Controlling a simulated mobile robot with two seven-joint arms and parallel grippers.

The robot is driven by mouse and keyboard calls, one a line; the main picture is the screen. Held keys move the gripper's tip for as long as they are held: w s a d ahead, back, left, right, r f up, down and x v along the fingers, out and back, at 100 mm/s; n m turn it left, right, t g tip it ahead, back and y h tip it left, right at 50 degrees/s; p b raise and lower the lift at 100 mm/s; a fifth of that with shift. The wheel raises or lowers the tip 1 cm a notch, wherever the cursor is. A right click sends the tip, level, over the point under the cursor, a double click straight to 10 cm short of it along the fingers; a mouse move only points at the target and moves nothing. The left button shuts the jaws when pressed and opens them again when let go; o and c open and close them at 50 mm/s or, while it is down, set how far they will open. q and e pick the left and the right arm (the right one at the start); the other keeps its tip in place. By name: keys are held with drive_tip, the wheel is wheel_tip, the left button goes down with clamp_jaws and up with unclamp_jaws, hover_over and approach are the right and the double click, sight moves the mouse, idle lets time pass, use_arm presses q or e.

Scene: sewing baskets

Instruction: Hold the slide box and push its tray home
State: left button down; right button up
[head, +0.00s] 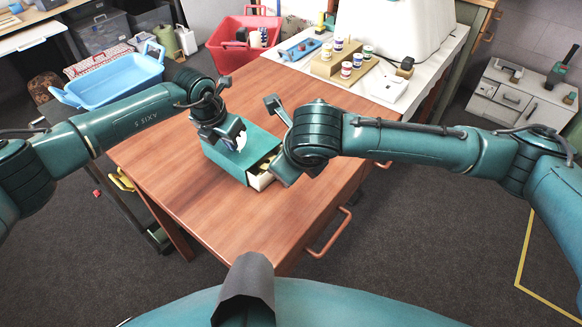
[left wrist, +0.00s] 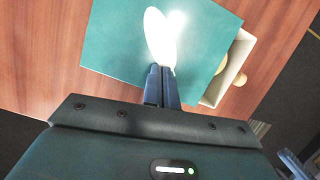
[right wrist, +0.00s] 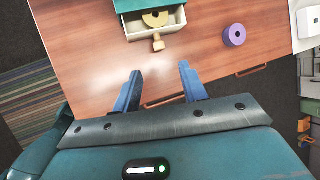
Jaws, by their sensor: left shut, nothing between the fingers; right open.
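The teal slide box (head: 238,150) sits on the wooden table. Its cream tray (head: 262,179) sticks out partway on the side facing my right gripper; it also shows in the left wrist view (left wrist: 234,68). In the right wrist view the tray (right wrist: 172,27) has a round wooden knob (right wrist: 158,43) and holds a tan curved piece (right wrist: 155,18). My left gripper (left wrist: 162,68) is shut and empty over the box top; I cannot tell whether it touches. My right gripper (right wrist: 158,72) is open and empty, short of the knob, which lies ahead between its fingers.
A purple ring-shaped roll (right wrist: 234,35) lies on the table beside the tray. Jars in a wooden rack (head: 343,62) stand at the back on a white surface. A blue basket (head: 112,82) and a red basket (head: 242,40) stand beyond the table. The table front (head: 235,225) is clear.

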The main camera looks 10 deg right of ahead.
drive_tip(key=s+d+f+n+t+y, duration=0.2)
drive_tip(key=s+d+f+t+y, duration=0.1)
drive_tip(key=d+f+t+y, duration=0.3)
drive_tip(key=shift+g+y, duration=0.5)
drive_tip(key=shift+y, duration=0.1)
drive_tip(key=x, duration=0.5)
drive_tip(key=f+x, duration=0.1)
drive_tip(key=x, duration=0.5)
drive_tip(key=shift+f, duration=0.2)
clamp_jaws()
